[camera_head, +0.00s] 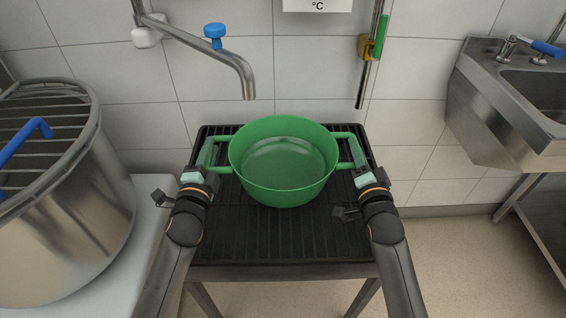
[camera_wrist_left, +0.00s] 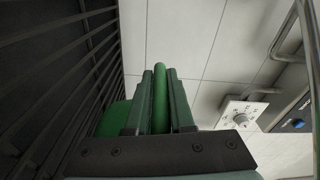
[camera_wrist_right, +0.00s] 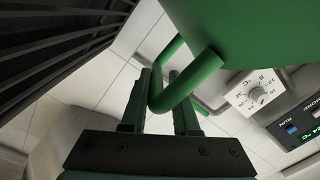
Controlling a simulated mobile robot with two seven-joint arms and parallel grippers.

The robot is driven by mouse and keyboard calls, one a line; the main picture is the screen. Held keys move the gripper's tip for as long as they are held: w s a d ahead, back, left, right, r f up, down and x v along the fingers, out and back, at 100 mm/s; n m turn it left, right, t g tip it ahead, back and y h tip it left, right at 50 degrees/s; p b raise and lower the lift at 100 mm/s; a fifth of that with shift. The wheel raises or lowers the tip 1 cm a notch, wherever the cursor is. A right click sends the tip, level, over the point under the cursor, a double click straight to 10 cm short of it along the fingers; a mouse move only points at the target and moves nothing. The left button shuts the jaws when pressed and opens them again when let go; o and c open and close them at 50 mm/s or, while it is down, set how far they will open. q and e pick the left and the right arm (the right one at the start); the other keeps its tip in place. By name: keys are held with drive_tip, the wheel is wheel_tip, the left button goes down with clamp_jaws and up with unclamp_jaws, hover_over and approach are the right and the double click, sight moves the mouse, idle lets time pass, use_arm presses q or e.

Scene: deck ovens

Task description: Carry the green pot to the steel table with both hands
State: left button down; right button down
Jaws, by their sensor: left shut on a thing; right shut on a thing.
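The green pot (camera_head: 284,165) is empty and upright on, or just above, the black grated stand in the head view; I cannot tell which. Its two loop handles point left and right. My left gripper (camera_head: 206,160) is shut on the left handle, and the left wrist view shows the handle bar (camera_wrist_left: 160,92) between the fingers. My right gripper (camera_head: 357,162) is shut on the right handle. The right wrist view shows that handle (camera_wrist_right: 186,88) passing between the fingers, with the pot wall above. The steel table is not clearly identifiable in these views.
The black grated stand (camera_head: 245,235) is under the pot. A large steel kettle (camera_head: 75,215) stands at the left, and a tap spout (camera_head: 245,78) hangs behind the pot. A steel sink (camera_head: 505,110) is at the right wall. The floor (camera_head: 455,260) at the right is open.

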use_arm(q)
drive_tip(key=shift+a+r, duration=0.15)
drive_tip(key=shift+r, duration=0.05)
use_arm(e)
drive_tip(key=shift+d, duration=0.1)
